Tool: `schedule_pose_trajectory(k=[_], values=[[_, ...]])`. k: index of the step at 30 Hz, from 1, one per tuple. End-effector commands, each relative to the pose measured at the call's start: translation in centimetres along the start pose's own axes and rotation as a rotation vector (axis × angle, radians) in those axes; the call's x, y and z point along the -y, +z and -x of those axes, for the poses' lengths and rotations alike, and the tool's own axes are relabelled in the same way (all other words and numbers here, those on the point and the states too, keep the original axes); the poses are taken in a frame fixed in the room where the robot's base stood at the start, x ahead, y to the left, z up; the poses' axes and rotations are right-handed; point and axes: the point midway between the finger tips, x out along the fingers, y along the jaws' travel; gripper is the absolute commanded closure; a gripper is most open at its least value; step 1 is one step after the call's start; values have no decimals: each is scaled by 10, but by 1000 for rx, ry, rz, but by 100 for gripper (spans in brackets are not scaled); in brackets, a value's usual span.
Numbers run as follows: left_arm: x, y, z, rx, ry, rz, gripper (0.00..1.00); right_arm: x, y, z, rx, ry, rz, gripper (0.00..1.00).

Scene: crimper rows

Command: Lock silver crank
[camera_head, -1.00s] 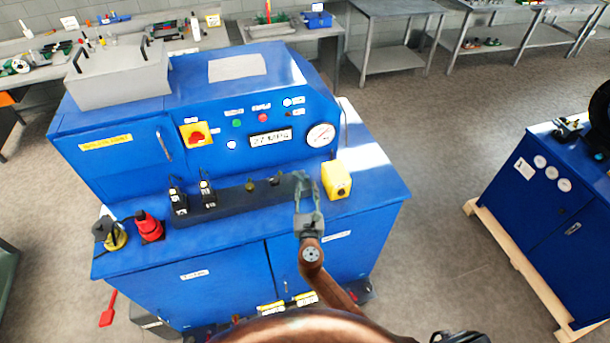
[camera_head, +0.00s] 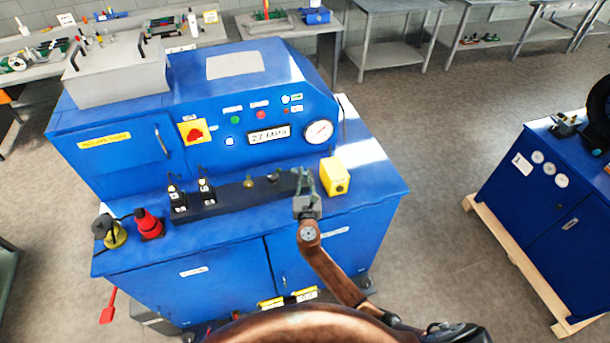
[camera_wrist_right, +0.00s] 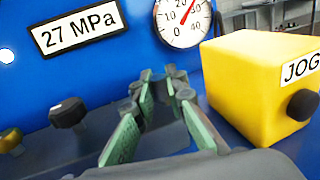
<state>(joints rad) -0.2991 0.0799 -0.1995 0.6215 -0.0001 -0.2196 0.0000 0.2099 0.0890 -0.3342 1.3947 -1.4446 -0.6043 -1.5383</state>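A black bar (camera_head: 228,202) on the blue bench carries a row of fittings. Two black blocks with upright levers, (camera_head: 178,200) and (camera_head: 206,192), stand at its left. A brass knob (camera_head: 249,183) and a dark knob (camera_head: 274,180) follow; the dark knob also shows in the right wrist view (camera_wrist_right: 68,113). I cannot make out a silver crank for certain; the bar's right end is partly hidden behind my right gripper (camera_head: 304,176). In the right wrist view its green-padded fingers (camera_wrist_right: 165,95) are apart, with no clearly held object between them. My left gripper is out of view.
A yellow JOG box (camera_head: 335,176) stands close right of my right gripper. Behind are a gauge (camera_head: 318,132) and a 27 MPa display (camera_head: 268,135). A red fitting (camera_head: 148,224) and a yellow-black one (camera_head: 110,232) stand at the bench's left.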

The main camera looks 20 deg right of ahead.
Motion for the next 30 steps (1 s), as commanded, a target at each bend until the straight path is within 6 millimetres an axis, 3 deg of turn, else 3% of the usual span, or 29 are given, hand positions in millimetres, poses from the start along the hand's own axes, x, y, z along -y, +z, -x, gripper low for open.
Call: schedule_pose_trajectory(k=[4, 14, 30], values=[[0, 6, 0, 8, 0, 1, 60, 0, 0, 0, 0, 0, 0, 100], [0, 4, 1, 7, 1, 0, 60, 1, 0, -1, 1, 14, 2, 100], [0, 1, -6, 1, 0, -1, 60, 10, 0, -13, 1, 279, 0, 100]])
